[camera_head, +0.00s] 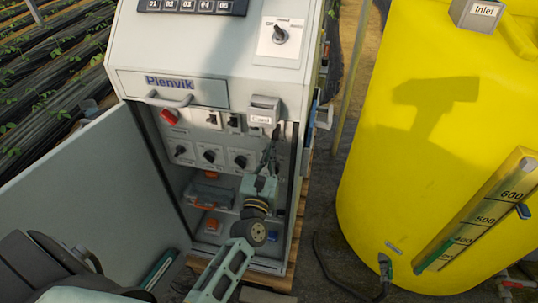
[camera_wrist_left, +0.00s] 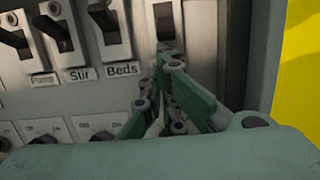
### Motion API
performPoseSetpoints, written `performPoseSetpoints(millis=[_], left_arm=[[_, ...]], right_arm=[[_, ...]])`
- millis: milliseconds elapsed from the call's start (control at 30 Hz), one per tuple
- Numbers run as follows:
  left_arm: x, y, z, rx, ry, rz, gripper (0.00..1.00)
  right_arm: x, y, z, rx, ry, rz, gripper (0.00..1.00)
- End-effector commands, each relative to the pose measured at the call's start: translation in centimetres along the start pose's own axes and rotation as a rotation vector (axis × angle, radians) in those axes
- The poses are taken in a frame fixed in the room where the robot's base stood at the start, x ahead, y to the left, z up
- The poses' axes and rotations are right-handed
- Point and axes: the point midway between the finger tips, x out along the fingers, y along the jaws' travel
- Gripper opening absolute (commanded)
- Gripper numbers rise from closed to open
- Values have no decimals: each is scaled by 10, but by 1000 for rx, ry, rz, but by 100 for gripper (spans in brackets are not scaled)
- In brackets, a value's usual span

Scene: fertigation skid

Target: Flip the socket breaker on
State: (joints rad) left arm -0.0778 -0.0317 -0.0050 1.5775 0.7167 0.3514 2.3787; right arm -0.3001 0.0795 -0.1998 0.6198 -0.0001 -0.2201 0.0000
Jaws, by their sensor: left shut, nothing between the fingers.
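A row of breakers fills the top of the left wrist view, with the breakers labelled Pump (camera_wrist_left: 14,38), Stir (camera_wrist_left: 60,35) and Beds (camera_wrist_left: 103,20). A fourth breaker (camera_wrist_left: 166,25) stands right of Beds; its label is hidden behind my fingers, so I cannot read whether it says socket. My left gripper (camera_wrist_left: 162,65) is shut and empty, its tips just below this breaker's lever; I cannot tell whether they touch. In the head view my left gripper (camera_head: 271,146) reaches into the open cabinet (camera_head: 215,55). My right gripper is out of view.
The cabinet door (camera_head: 85,190) stands open at left. Rotary knobs (camera_head: 210,156) sit below the breakers. A grey box (camera_head: 264,110) juts out above my gripper. A yellow tank (camera_head: 430,130) stands at right, with a dark hose (camera_head: 335,280) on the floor between.

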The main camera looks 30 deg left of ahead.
Motion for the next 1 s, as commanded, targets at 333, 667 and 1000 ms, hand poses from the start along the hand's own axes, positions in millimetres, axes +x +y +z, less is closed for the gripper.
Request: performPoseSetpoints(millis=[333, 667, 1000], left_arm=[[-1, 0, 3, -2, 14, 0, 0], [-4, 0, 6, -2, 74, 1, 0], [-7, 0, 10, -3, 135, 1, 0]], right_arm=[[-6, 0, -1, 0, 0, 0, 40], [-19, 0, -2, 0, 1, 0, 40], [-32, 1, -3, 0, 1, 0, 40]])
